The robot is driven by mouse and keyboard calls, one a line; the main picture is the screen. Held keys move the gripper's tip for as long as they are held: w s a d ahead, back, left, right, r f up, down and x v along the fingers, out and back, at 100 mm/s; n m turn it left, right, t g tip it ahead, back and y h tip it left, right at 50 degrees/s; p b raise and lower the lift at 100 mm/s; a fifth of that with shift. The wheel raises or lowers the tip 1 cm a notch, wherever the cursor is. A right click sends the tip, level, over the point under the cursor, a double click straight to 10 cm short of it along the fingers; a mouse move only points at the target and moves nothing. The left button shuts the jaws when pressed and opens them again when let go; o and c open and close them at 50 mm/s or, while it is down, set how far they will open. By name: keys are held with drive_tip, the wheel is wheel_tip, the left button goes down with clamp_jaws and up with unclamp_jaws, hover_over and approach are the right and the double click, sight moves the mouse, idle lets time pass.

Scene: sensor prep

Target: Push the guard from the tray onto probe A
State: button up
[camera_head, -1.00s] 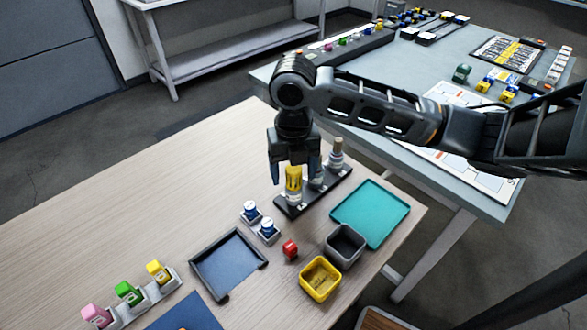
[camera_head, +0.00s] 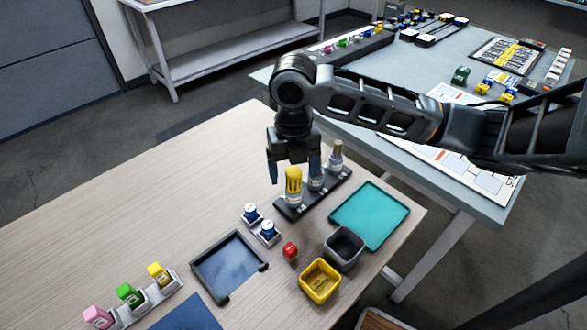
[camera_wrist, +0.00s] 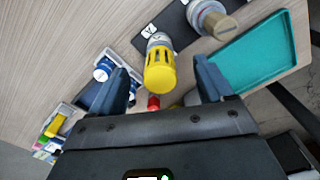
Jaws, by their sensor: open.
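The guard is a yellow slotted cap (camera_head: 293,181). It sits upright over the probe at the near left end of a dark stand (camera_head: 284,211); the probe's pale lower part shows beneath it. The teal tray (camera_head: 372,214) at the right is empty. My gripper (camera_head: 294,176) is open, pointing down over the guard. In the wrist view the guard (camera_wrist: 160,70) shows between my spread fingers (camera_wrist: 161,78), with gaps on both sides, so they are not holding it.
Two more probes stand on the stand behind the guard, close to my right finger. Blue-capped bottles (camera_head: 251,213), a dark tray (camera_head: 229,265), a red block (camera_head: 290,251), a yellow bin (camera_head: 320,281) and a grey bin (camera_head: 344,248) lie nearer.

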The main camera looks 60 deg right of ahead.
drive_tip(key=shift+r, duration=0.1)
drive_tip(key=shift+r+p, duration=1.95)
drive_tip(key=shift+r, duration=1.05)
